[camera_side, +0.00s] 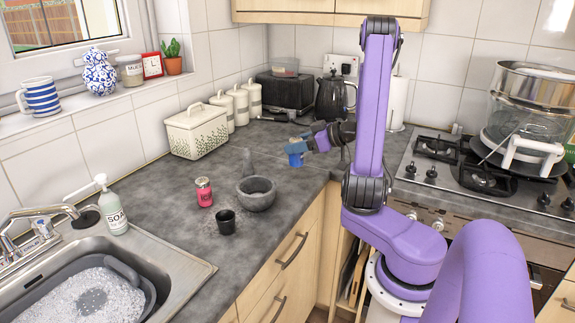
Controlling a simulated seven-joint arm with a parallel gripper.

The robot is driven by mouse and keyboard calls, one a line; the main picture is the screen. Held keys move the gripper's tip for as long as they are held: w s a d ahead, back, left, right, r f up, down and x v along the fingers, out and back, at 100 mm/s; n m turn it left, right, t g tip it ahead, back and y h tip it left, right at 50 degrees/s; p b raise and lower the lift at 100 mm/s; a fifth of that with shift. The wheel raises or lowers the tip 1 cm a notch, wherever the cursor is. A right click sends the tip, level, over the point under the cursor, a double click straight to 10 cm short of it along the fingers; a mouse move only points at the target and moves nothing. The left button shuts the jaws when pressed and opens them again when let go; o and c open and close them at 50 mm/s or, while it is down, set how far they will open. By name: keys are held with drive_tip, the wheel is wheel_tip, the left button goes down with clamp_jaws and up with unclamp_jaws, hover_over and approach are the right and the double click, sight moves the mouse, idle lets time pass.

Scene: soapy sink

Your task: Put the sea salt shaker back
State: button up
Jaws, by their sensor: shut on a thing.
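My gripper (303,146) is at the back of the grey worktop, in front of the kettle and microwave. It is shut on a small blue container (295,158), probably the sea salt shaker; its label is too small to read. The container looks roughly upright, with its upper part hidden by the fingers. I cannot tell if its base touches the worktop. A pink-red shaker (204,193) with a light lid stands apart from it on the worktop, left of the grey stone mortar (256,193).
A small black cup (226,222) stands in front of the mortar, and a grey pestle (248,163) stands behind it. A cream bread bin (197,132) and white canisters (240,106) line the back wall. The soapy sink (90,285) is at left, the hob (470,180) at right.

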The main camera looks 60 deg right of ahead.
drive_tip(key=shift+w+d+f, duration=0.6)
drive_tip(key=shift+w+f, duration=0.25)
drive_tip(key=shift+f, duration=0.75)
drive_tip(key=shift+w+d+f, duration=0.55)
drive_tip(key=shift+w+f, duration=0.35)
drive_tip(key=shift+f, duration=0.7)
drive_tip(key=shift+w+d+f, duration=0.6)
drive_tip(key=shift+w+f, duration=0.25)
drive_tip(key=shift+f, duration=0.75)
drive_tip(key=shift+f, duration=0.2)
drive_tip(key=o, duration=1.2)
drive_tip(key=shift+c, duration=0.2)
drive_tip(key=shift+r, duration=0.1)
